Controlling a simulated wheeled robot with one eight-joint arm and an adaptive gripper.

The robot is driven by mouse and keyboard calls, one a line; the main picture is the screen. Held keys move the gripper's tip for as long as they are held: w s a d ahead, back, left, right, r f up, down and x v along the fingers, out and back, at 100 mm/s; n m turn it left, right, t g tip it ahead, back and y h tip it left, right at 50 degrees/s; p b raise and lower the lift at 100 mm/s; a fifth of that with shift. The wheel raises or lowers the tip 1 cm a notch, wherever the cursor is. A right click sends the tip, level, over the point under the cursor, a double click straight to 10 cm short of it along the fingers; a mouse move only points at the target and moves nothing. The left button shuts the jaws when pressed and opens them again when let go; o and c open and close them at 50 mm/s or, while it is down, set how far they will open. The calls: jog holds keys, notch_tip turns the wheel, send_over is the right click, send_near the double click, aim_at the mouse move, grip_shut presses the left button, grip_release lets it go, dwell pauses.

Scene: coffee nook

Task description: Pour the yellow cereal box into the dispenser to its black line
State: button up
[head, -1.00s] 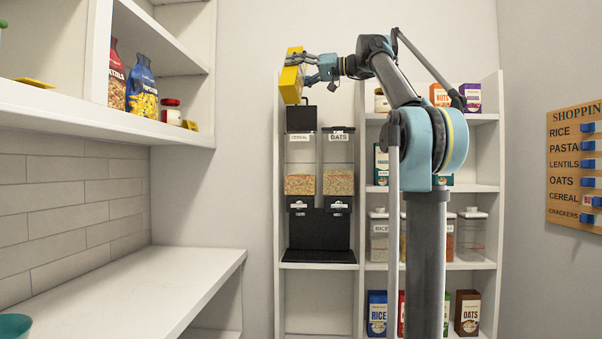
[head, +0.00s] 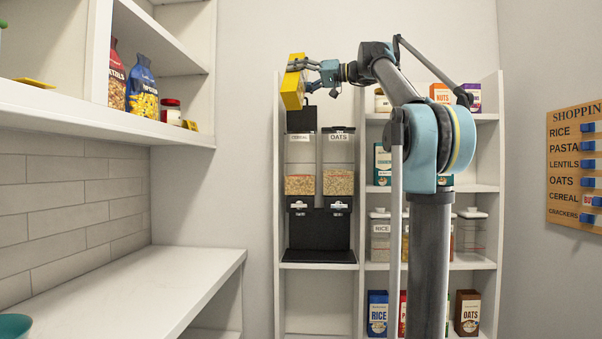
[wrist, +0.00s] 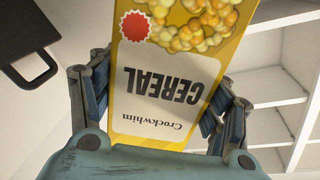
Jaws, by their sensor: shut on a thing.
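My gripper (head: 308,76) is shut on the yellow cereal box (head: 293,81), held high above the dispenser. In the wrist view the box (wrist: 160,101) sits between the fingers, its "CEREAL" lettering upside down. In the head view the box is slightly tilted. The dispenser (head: 319,221) stands on the shelf with two clear bins. The left bin (head: 299,154), labelled CEREAL, is partly filled with tan cereal, and its dark lid (head: 301,118) stands raised. The right bin (head: 338,152) is labelled OATS. I cannot make out the black line, nor any cereal falling.
A shelf unit (head: 488,188) with boxes and clear canisters stands behind my arm. A counter (head: 150,290) and wall shelf (head: 100,108) with packages are at left. A shopping board (head: 574,163) hangs at right. The space in front of the dispenser is open.

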jog(key=shift+a, duration=0.15)
jog(key=shift+a, duration=0.65)
jog(key=shift+a, duration=0.1)
jog(key=shift+d+f, duration=0.2)
jog(key=shift+f, duration=0.35)
jog(key=shift+f, duration=0.1)
jog(key=shift+d+f, duration=0.15)
jog(key=shift+f, duration=0.35)
jog(key=shift+f, duration=0.1)
jog(key=shift+s+d+f, duration=0.1)
jog(key=shift+d+f, duration=0.05)
jog(key=shift+f, duration=0.4)
